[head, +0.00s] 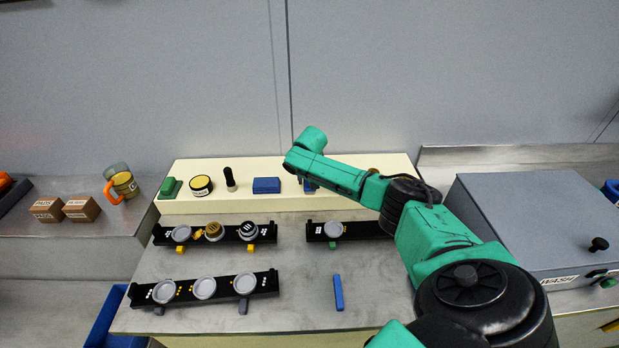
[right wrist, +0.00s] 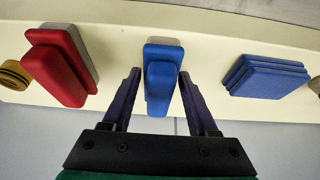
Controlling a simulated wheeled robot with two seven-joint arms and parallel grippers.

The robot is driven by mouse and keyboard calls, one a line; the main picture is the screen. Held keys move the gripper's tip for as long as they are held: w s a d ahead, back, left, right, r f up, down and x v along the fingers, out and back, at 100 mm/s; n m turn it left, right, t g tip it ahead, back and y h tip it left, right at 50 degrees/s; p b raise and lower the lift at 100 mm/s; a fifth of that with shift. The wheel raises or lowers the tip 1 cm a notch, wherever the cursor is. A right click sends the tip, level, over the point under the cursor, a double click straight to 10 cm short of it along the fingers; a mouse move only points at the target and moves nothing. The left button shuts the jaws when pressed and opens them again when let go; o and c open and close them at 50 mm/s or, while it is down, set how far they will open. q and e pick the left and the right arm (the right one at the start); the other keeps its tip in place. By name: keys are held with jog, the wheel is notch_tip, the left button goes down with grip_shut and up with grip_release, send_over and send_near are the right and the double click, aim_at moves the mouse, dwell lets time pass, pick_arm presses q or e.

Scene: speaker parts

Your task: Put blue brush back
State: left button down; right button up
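The blue brush (right wrist: 162,78) stands on the cream shelf (right wrist: 210,40) in the right wrist view. My right gripper (right wrist: 160,85) is open, with one dark finger on each side of the brush and a visible gap on both sides. In the head view my green right arm reaches across to the shelf and hides most of the brush; only a small blue patch (head: 309,187) shows below the arm's end. The right fingers are hidden there. My left gripper is in neither view.
A red brush (right wrist: 58,68) and a stack of blue pads (right wrist: 265,77) flank the blue brush. Black racks with round cups (head: 204,288) and a loose blue bar (head: 338,292) lie on the metal table. A grey wash box (head: 530,225) stands at right.

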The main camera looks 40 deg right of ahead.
jog(key=shift+o, duration=0.5)
jog(key=shift+w+f, duration=0.1)
jog(key=shift+f+b, duration=0.1)
jog(key=shift+b, duration=0.25)
jog(key=b+v, duration=0.1)
jog(key=v, duration=0.1)
jog(key=b+v, duration=0.1)
jog(key=v, duration=0.1)
jog(key=shift+s+d+r, duration=0.15)
jog(key=shift+s+r, duration=0.15)
jog(key=shift+r, duration=0.05)
jog(key=b+v, duration=0.1)
jog(key=v, duration=0.8)
jog(key=shift+r+b, duration=0.35)
jog(key=shift+r, duration=0.05)
jog(key=shift+s+f, duration=0.1)
